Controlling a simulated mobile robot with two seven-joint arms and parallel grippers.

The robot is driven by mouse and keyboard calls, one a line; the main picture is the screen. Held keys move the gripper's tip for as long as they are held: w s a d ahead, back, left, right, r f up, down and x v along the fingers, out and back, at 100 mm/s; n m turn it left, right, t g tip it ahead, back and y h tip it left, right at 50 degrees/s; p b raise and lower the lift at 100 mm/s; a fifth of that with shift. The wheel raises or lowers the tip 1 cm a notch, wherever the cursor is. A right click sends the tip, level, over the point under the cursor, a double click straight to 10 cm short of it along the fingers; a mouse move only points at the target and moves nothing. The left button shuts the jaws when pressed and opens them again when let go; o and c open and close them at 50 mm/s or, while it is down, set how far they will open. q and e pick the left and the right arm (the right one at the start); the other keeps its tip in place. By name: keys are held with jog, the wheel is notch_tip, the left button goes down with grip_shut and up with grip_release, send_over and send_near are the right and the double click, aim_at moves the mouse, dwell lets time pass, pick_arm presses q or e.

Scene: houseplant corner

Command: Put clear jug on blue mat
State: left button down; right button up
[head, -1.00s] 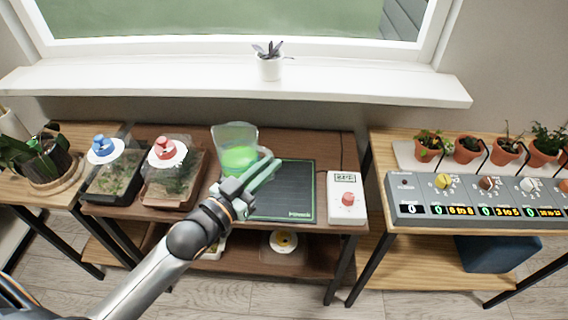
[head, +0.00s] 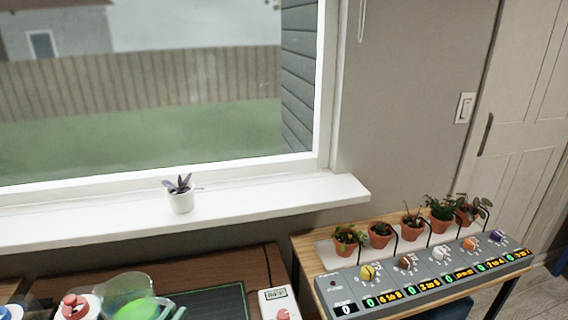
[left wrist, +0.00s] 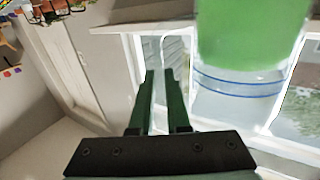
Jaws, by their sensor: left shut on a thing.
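The clear jug (head: 128,298) holds bright green liquid and shows at the bottom edge of the head view, its lower part cut off. My left gripper (head: 168,309) is at the jug's right side, mostly below the picture. In the left wrist view the gripper (left wrist: 156,85) has its fingers close beside the jug (left wrist: 240,50), which has blue lines around it. The gripper is shut on the jug; the exact grip at its handle is not clear. A dark mat with a green edge (head: 222,300) lies to the right. I cannot make out a blue mat. My right gripper is not in view.
A white box with a dial (head: 278,303) stands right of the dark mat. Red-knobbed (head: 75,305) and blue-knobbed lids are at left. A grey control panel (head: 430,285) and several potted plants fill the right table. A white pot (head: 181,201) stands on the sill.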

pick_arm(q)
notch_tip(320, 180, up, 7)
jog(key=n+y+p, duration=0.2)
jog(key=y+p, duration=0.2)
jog(key=shift+w+d+n, duration=0.25)
jog(key=shift+w+n, duration=0.05)
jog(key=shift+w, duration=0.1)
jog(key=shift+t, duration=0.3)
jog(key=shift+w+r, duration=0.15)
jog(key=shift+r, duration=0.2)
jog(key=w+r, duration=0.5)
jog(key=r, duration=0.5)
jog(key=s+f, duration=0.5)
jog(key=f, duration=0.5)
jog(key=shift+s+f, duration=0.15)
jog(key=shift+f, duration=0.15)
